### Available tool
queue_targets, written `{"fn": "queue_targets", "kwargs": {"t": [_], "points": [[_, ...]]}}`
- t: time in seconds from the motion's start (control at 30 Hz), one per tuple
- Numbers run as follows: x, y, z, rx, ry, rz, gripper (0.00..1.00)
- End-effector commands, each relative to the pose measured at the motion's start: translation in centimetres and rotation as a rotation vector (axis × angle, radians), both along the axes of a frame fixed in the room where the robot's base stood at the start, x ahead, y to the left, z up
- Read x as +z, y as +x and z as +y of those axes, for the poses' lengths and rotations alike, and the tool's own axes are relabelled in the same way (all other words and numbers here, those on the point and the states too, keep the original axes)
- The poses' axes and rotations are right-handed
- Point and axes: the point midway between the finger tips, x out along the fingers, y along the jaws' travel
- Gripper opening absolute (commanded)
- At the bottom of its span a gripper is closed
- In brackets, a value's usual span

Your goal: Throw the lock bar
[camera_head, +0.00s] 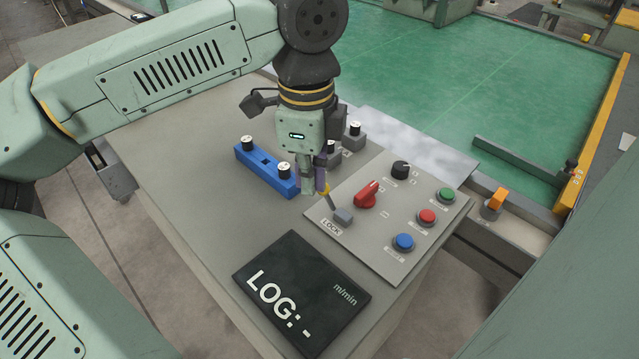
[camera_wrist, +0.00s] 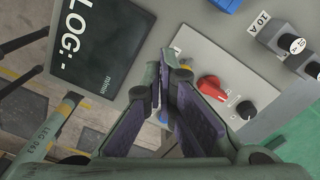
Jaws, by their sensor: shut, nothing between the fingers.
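The lock bar (camera_head: 332,204) is a short lever with a yellowish upper part. It rises from a grey block (camera_head: 343,216) above the label LOCK on the light grey control panel (camera_head: 383,258). It leans up and left in the head view. My gripper (camera_head: 314,184) points down at the lever's upper end, with its fingers shut and empty. I cannot tell whether they touch the lever. In the wrist view my gripper (camera_wrist: 162,78) has its purple-padded fingers together over the panel's edge, hiding most of the lever.
A red rotary knob (camera_head: 366,196) stands right of the lever, with a black knob (camera_head: 400,169) and green, red and blue buttons (camera_head: 404,242) beyond. A black display (camera_head: 301,295) reading LOG lies in front. A blue block (camera_head: 266,172) stands behind left; bare grey desktop lies left.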

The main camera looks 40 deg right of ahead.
Motion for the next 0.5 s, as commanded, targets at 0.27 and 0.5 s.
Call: {"fn": "queue_targets", "kwargs": {"t": [0.27, 0.5], "points": [[-0.4, 0.0, 0.0, 0.000, 0.000, 0.000, 0.00], [-1.7, 0.0, 0.0, 0.001, 0.001, -0.001, 0.00]]}}
